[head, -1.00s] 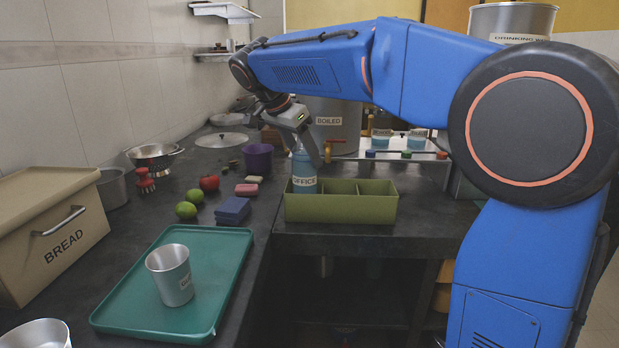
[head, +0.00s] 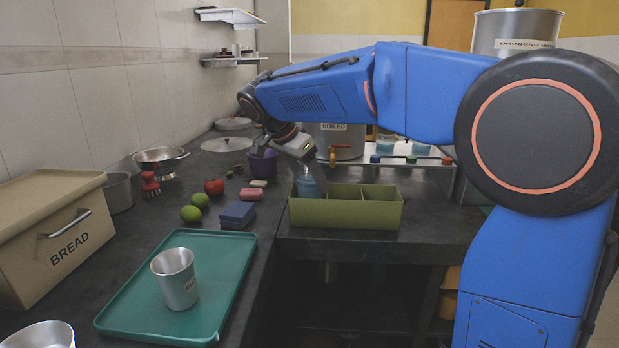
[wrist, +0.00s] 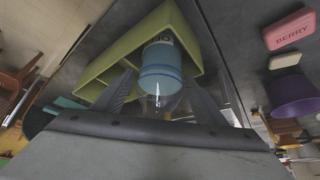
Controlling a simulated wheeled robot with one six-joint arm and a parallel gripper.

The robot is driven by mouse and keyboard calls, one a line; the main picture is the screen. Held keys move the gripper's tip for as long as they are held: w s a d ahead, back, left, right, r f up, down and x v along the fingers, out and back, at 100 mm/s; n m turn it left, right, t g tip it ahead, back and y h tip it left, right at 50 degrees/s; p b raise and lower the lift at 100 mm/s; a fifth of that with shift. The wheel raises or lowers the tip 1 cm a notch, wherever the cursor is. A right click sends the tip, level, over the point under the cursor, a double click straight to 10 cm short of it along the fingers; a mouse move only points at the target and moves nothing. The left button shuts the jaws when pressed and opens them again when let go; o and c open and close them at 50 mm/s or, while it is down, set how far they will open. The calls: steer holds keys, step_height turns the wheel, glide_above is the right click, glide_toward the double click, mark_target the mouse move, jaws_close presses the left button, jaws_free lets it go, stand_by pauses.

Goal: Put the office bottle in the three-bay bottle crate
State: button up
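The light-blue office bottle (head: 309,186) is upright at the left end of the olive-green three-bay bottle crate (head: 346,215). Its lower part and label are hidden behind the crate's front wall. My gripper (head: 312,170) reaches down from the upper left, with one finger on the bottle's right side. In the wrist view the bottle (wrist: 160,68) sits between my two fingers (wrist: 160,82), which close in on its sides. The crate (wrist: 110,62) shows behind it, with the other bays empty. Whether the bottle touches the bay floor is hidden.
A purple cup (head: 263,166) stands left of the crate, beyond a pink block (head: 249,194) and a blue block (head: 237,215). A rack with coloured caps (head: 392,161) and the boiled-water pot (head: 334,142) are behind. A green tray (head: 215,285) holds a metal cup (head: 175,279).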

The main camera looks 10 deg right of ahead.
steer(key=shift+r, duration=0.1)
steer(key=v, duration=1.2)
steer(key=s+d+f+n+y, duration=0.3)
steer(key=s+d+f+n, duration=0.5)
steer(key=s+d, duration=0.6)
steer(key=s+d+f+n+t+y, duration=0.2)
steer(key=s+f+n, duration=0.2)
steer(key=s+f, duration=1.4)
steer(key=shift+d+f+n, duration=0.25)
steer(key=shift+f+n, duration=0.05)
